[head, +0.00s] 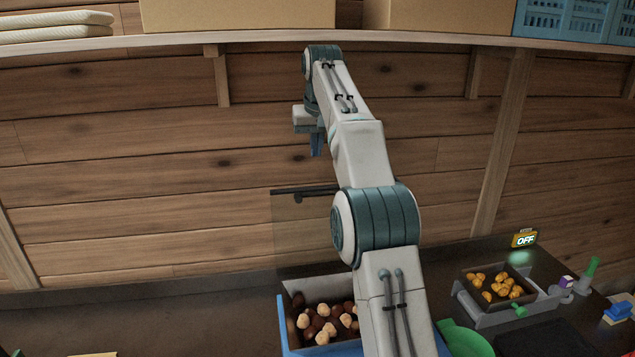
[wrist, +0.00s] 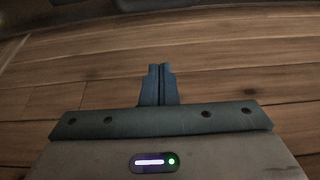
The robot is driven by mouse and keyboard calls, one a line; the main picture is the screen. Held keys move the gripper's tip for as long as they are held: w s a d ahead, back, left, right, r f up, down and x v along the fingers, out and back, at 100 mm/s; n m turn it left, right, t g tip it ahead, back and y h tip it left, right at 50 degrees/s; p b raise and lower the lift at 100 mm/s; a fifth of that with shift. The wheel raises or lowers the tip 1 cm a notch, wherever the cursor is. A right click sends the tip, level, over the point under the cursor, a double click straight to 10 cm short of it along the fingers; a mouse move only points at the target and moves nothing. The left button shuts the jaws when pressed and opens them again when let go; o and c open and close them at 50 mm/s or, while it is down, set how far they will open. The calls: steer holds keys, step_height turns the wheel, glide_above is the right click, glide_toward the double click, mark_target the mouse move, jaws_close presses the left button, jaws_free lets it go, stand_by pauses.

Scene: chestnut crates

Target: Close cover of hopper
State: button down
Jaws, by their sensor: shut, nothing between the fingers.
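The hopper (head: 290,299) is a pale box with a blue front edge, low in the middle of the head view. It holds brown and pale chestnuts. Its cover (head: 303,232) is a see-through panel standing upright at the back, with a dark bar (head: 305,190) along its top. My forearm hides the right part of the hopper and of the cover. My gripper (head: 316,150) is above the cover's top bar, apart from it in the picture. In the wrist view my gripper's blue fingers (wrist: 160,72) are together with nothing between them, in front of the plank wall.
A shelf (head: 250,42) with boxes, a blue crate and folded sacks runs above my arm. At the right, a tray of orange pieces (head: 468,272) stands by an "OFF" display (head: 525,239). A green bowl (head: 465,340) is beside my arm.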

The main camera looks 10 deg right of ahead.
step_height(320, 180, down, 9)
steer(key=b, duration=0.2)
steer(key=shift+s, duration=0.4)
steer(key=shift+b, duration=0.45)
steer(key=shift+s+r+t+b, duration=0.3)
steer(key=shift+s+b, duration=0.35)
steer(key=shift+b, duration=0.3)
